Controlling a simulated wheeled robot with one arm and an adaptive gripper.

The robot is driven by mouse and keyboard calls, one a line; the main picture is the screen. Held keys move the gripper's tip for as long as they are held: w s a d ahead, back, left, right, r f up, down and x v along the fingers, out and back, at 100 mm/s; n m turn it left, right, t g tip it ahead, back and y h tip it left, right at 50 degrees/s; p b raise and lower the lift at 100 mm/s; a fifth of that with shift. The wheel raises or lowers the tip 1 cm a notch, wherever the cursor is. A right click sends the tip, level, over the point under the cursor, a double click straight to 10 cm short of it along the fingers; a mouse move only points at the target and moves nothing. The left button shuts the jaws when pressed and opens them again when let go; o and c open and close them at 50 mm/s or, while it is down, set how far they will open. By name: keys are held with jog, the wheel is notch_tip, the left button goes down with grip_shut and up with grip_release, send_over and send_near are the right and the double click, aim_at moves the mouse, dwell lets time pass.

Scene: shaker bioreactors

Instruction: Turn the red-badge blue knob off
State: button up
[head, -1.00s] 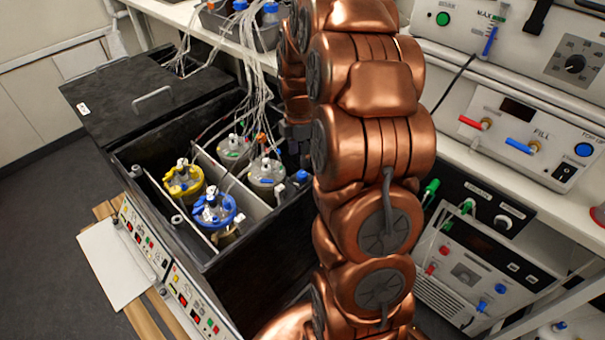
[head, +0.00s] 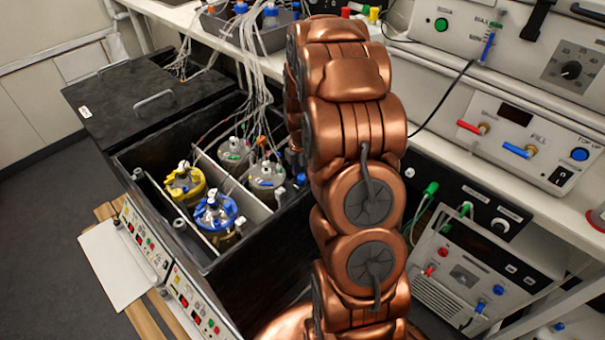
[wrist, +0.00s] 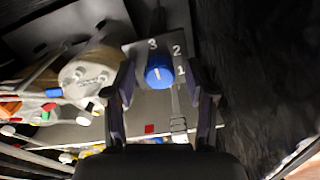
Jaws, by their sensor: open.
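In the wrist view a blue knob (wrist: 158,72) with a white pointer line sits on a grey panel marked 3, 2 and 1. A small red badge (wrist: 150,128) is on the panel below it. My gripper (wrist: 161,84) is open, with one dark finger on each side of the knob in the picture. Nothing shows between the fingers except the knob and panel behind; I cannot tell whether the fingers touch the knob. In the head view my copper arm hides the gripper and this knob.
A vessel with a pale lid and coloured fittings (wrist: 88,78) is left of the knob in the wrist view. In the head view, yellow-lidded (head: 185,183) and blue-lidded (head: 216,212) vessels stand in an open black box (head: 195,262). White tubing hangs nearby.

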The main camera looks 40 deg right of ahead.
jog(key=shift+f, duration=0.1)
grip_shut()
dwell(0.4)
